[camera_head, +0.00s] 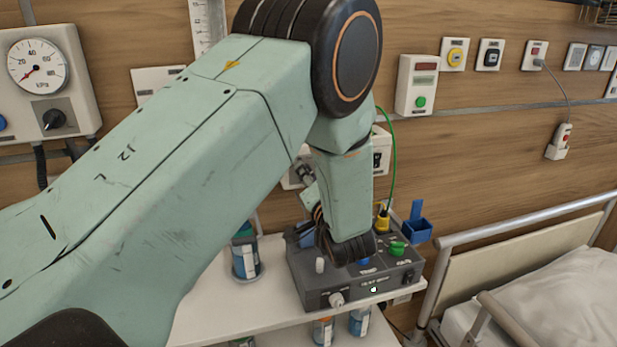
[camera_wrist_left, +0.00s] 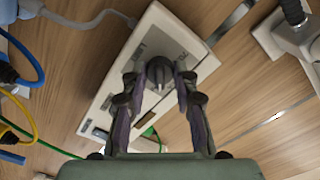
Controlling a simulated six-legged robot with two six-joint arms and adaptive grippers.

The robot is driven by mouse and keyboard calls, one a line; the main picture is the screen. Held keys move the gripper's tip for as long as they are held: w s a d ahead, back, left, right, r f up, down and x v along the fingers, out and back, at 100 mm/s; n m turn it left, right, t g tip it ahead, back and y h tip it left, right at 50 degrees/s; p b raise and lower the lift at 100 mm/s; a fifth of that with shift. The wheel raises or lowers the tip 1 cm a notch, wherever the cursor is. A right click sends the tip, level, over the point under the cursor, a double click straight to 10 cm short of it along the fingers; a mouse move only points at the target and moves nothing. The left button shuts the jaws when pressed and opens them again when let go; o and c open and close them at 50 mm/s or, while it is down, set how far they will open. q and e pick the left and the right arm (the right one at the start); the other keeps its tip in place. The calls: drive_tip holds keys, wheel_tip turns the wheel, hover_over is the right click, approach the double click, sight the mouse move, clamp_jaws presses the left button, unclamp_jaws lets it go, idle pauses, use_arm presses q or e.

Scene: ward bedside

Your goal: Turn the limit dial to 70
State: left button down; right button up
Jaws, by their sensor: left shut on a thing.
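In the left wrist view a dark round dial (camera_wrist_left: 159,70) with a raised grip bar sits on a pale wall panel (camera_wrist_left: 118,75). My left gripper (camera_wrist_left: 159,82) has one finger on each side of the dial and is shut on it. The dial's scale and pointer are too small or covered to read. In the head view my left arm hides the dial and most of the panel; a strip of the panel (camera_head: 382,150) shows to the right of my wrist. My right gripper is in neither view.
Below my wrist, a dark control box (camera_head: 335,290) stands on a white shelf (camera_head: 240,325) beside a bottle (camera_head: 244,255). A green cable (camera_head: 393,160) hangs close to my wrist. A pressure gauge (camera_head: 38,67) is at the left, a bed rail (camera_head: 520,213) at the right.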

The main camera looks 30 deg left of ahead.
use_arm(q)
drive_tip(key=shift+w+d+r+n+b, duration=0.15)
drive_tip(key=shift+n+b, duration=2.1)
drive_tip(key=shift+n, duration=3.7)
drive_tip(key=shift+a+r+n+b, duration=0.1)
drive_tip(key=shift+n+b, duration=2.15)
drive_tip(key=shift+n, duration=3.7)
drive_tip(key=c, duration=1.4)
unclamp_jaws()
drive_tip(key=o, duration=0.3)
drive_tip(key=shift+f, duration=0.1)
drive_tip(key=shift+o, duration=0.4)
